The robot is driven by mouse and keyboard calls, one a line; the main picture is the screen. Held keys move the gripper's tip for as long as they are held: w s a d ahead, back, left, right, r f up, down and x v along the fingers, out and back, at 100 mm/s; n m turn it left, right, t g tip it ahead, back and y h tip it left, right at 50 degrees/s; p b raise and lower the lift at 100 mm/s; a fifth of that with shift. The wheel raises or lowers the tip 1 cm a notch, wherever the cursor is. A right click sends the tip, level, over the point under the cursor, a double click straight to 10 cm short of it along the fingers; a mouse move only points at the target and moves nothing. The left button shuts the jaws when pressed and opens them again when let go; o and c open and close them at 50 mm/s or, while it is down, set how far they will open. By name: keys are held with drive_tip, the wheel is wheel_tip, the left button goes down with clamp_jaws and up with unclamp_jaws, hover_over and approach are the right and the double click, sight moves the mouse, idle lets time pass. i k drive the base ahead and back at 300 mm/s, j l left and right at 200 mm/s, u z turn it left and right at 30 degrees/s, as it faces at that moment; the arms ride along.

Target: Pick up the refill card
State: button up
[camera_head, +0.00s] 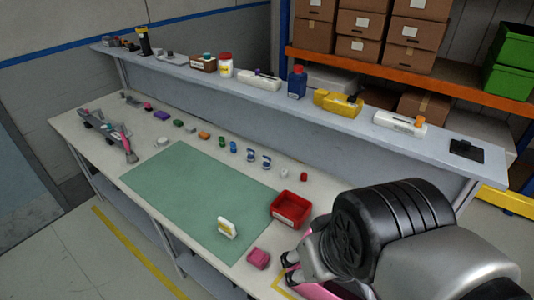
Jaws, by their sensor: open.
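My gripper (288,267) is at the bottom right, over the bench's near right part. Its two dark fingertips are apart, and I see nothing held between them. A white piece with a yellow edge (283,285) lies flat just below the fingers and is partly hidden by my arm; I cannot tell for sure whether it is the refill card or a marked area. A pink block (258,259) lies close to the left of the fingers.
A red bin (291,209) stands behind my gripper. Several small parts line the back of the bench. A raised shelf (345,115) with bottles and boxes runs behind it. Most of the green mat is clear.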

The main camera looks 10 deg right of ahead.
sight(227, 228)
drive_tip(key=i+j, duration=0.2)
drive_tip(key=j, duration=0.2)
drive_tip(key=i+j, duration=0.2)
drive_tip(key=j, duration=0.2)
drive_tip(key=i+j+u, duration=0.1)
drive_tip(key=j, duration=0.3)
drive_tip(key=i, duration=0.1)
